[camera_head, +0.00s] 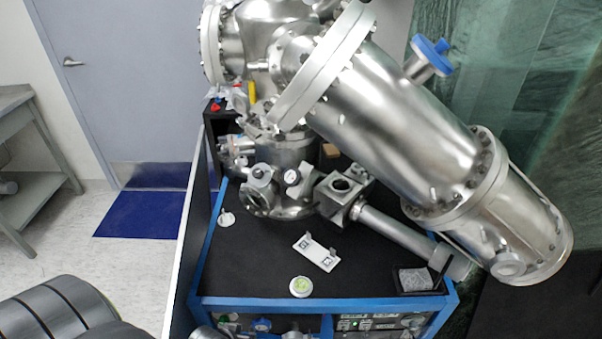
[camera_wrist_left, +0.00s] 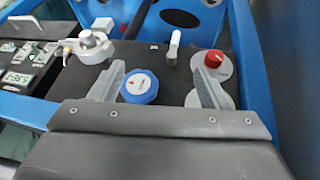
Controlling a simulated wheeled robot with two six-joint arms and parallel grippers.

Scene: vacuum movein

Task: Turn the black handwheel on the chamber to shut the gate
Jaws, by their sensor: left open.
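The steel chamber (camera_head: 400,120) fills the upper right of the head view, a large tilted cylinder with bolted flanges. I cannot make out a black handwheel in either view. A round blue handle (camera_head: 431,55) sits on a stub at the chamber's upper side. In the left wrist view my left gripper (camera_wrist_left: 157,82) is open, with its fingers apart. A blue knob (camera_wrist_left: 138,87) with a small red mark shows between the fingers, close to the left one. I cannot tell whether they touch. The right gripper is in neither view.
The blue-framed cart's black top (camera_head: 255,275) carries a white plate (camera_head: 317,252), a small round dish (camera_head: 300,286) and a black tray (camera_head: 420,280). A red knob (camera_wrist_left: 213,58) stands behind the right finger. Open floor (camera_head: 130,265) lies left of the cart.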

